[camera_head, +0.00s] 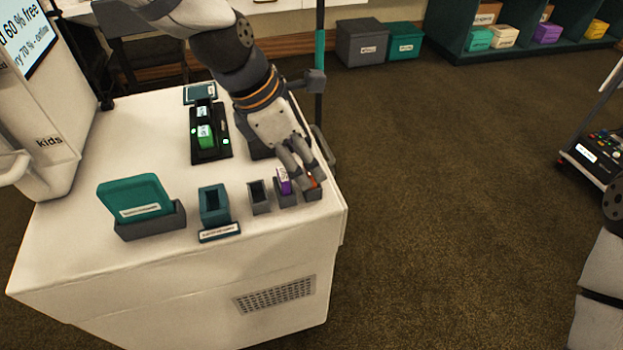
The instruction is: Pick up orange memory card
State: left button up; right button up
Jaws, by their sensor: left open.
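An orange memory card (312,179) stands in the rightmost small dark holder (314,194) at the right front edge of the white counter. Only a thin strip of it shows; my gripper hides the rest. My left gripper (304,181) is open and reaches down from above, with its fingers at the orange card. I cannot tell whether they touch it. A purple card (284,181) stands in the neighbouring holder (286,198), close beside the left finger. My right gripper is not in view; only part of that arm shows at the right edge.
The white counter (90,260) also bears an empty-looking small holder (259,203), a teal block (214,204), a teal case (135,197) in a grey stand, and a black charger (222,149) with green items. Open carpet lies to the right.

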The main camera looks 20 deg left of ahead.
pick_arm(q)
jog(key=shift+x, duration=1.2)
jog(key=shift+r, duration=0.15)
jog(key=c, duration=1.2)
jog(key=shift+o, duration=0.2)
jog(key=shift+a+r, duration=0.1)
